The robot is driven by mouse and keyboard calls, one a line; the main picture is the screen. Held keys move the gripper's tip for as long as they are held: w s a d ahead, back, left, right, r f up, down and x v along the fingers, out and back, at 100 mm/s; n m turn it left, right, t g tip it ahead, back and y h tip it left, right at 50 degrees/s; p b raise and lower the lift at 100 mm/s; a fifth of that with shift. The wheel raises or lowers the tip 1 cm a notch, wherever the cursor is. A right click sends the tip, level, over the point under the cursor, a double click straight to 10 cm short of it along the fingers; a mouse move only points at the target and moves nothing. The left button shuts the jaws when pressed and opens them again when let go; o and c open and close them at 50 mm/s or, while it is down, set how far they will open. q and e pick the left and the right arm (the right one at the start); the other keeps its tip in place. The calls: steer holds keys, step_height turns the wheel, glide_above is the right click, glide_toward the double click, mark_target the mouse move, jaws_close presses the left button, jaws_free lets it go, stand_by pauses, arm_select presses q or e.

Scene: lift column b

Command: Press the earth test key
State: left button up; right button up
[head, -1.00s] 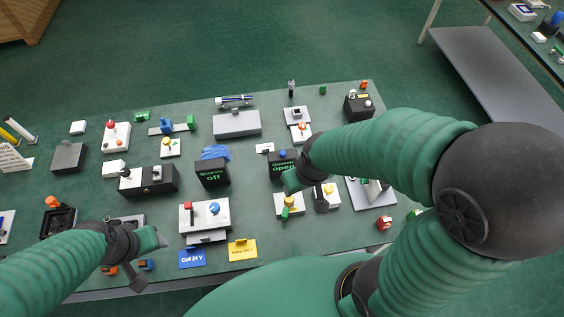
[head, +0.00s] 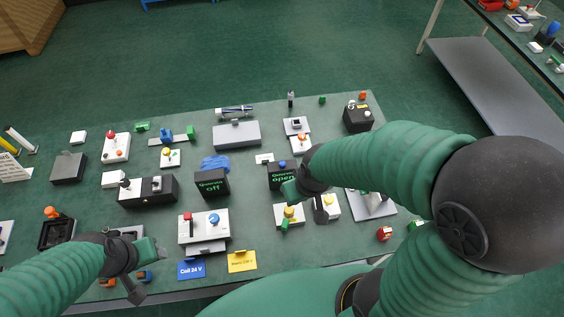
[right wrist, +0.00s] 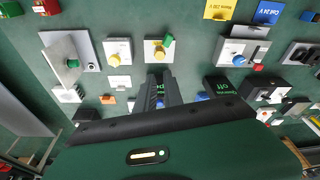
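No label reading earth test shows, so I cannot tell which control is the key. A white box with a yellow knob and a green piece (head: 289,214) sits right of the table's middle; the right wrist view shows its yellow knob (right wrist: 158,54). A second white box with a yellow knob (head: 330,203) stands beside it, also in the right wrist view (right wrist: 118,52). My right gripper (head: 303,198) hangs over the table just behind these boxes, apparently empty; its finger spacing is unclear. My left gripper (head: 146,268) is over the table's front left, apparently empty.
Black displays read off (head: 211,183) and open (head: 281,176). A white box with red and blue knobs (head: 204,228) stands behind blue (head: 191,270) and yellow (head: 242,261) cards. A plate with an upright panel (head: 372,203) is at the right. Bare table lies right of the yellow card.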

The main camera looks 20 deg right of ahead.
jaws_close()
stand_by(1.2)
